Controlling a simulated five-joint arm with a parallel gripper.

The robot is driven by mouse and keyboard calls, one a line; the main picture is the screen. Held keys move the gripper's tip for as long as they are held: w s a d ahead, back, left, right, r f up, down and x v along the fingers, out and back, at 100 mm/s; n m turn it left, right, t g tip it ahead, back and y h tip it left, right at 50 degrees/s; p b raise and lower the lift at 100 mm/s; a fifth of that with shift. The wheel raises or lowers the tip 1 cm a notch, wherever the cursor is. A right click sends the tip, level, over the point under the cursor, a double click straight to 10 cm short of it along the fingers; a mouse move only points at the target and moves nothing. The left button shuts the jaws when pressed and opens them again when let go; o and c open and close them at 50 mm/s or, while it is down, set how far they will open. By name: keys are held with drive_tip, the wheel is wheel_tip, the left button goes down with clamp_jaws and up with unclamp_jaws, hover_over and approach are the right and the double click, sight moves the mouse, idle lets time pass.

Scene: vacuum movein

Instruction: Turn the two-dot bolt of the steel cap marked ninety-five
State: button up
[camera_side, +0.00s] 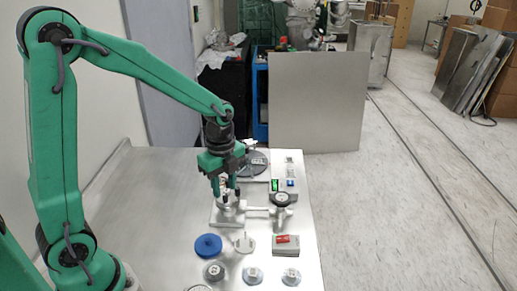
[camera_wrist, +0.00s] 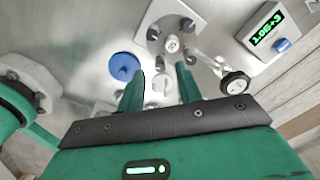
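In the wrist view a steel cap (camera_wrist: 172,45) with a small pale label sits on a square metal plate (camera_wrist: 197,12), with several dark bolts around it. One bolt (camera_wrist: 160,63) shows near the gap between my fingertips. The label and any dots are too small to read, so I cannot tell which bolt has two dots. My gripper (camera_wrist: 160,69) is open, its two green fingers apart with nothing visibly held. In the side view my gripper (camera_side: 226,192) points down over the plate (camera_side: 230,220), partly hiding what stands there.
A gauge (camera_side: 282,199) joins the plate by a pipe on the right. A display box (camera_side: 275,186), a red-switch box (camera_side: 286,244), a blue cap (camera_side: 208,246), a white cap (camera_side: 245,243) and several grey caps (camera_side: 252,275) stand around. The table's left side (camera_side: 150,215) is clear.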

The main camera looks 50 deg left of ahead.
sight(225, 194)
drive_tip(key=shift+r, duration=2.55)
drive_tip(key=shift+c, duration=1.4)
drive_tip(key=n, duration=1.3)
drive_tip(key=shift+f+n, duration=0.1)
drive_tip(key=shift+n, duration=0.3)
drive_tip(key=n, duration=0.4)
drive_tip(key=shift+f, duration=0.1)
